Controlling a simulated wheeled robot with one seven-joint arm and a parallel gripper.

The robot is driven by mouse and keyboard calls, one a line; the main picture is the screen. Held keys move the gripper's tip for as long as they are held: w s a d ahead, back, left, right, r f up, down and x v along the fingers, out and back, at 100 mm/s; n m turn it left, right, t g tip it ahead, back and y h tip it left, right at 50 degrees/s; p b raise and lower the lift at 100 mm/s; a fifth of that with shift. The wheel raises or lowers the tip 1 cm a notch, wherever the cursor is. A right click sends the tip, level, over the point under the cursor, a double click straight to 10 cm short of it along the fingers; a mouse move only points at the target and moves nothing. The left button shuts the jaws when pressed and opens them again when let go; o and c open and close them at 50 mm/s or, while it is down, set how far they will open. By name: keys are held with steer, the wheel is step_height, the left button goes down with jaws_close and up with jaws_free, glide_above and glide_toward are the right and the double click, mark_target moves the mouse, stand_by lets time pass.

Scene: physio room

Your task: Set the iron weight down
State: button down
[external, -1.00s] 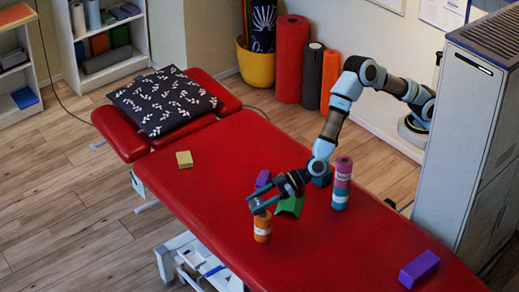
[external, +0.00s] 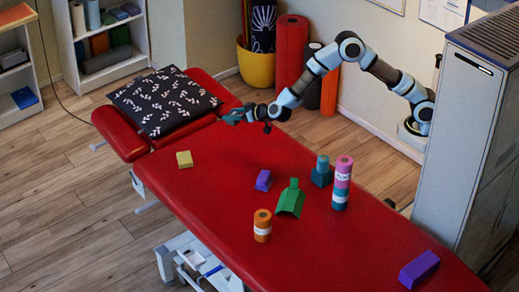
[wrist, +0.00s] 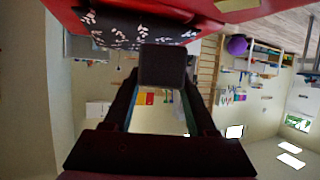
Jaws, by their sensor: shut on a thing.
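The iron weight (wrist: 163,66) shows in the wrist view as a dark, blocky thing between my fingertips. My gripper (wrist: 162,84) is shut on it. In the external view my gripper (external: 236,117) is stretched out level at the far side of the red treatment table (external: 210,205), right of the patterned pillow. It appears raised above the table; its exact height is hard to tell. The weight is too small and dark to make out clearly there.
On the table are a yellow block (external: 184,159), purple blocks (external: 263,180) (external: 419,269), a green piece (external: 290,200), an orange roll (external: 262,226), a teal block (external: 321,178) and a pink-and-teal stack (external: 341,185). The patterned pillow (external: 165,100) lies at the head end. Bare red surface lies between yellow and purple blocks.

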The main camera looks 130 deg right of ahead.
steer(key=s+d+m+g+h, duration=0.1)
steer(key=s+d+m+g, duration=0.1)
steer(key=s+d, duration=0.4)
steer(key=s+d+m+g, duration=0.2)
steer(key=s+d, duration=0.2)
steer(key=s, duration=0.5)
step_height(320, 180, down, 15)
steer(key=shift+w+r+p, duration=0.15)
steer(key=shift+p, duration=0.3)
steer(key=shift+f, duration=0.2)
steer(key=shift+c, duration=1)
jaws_free()
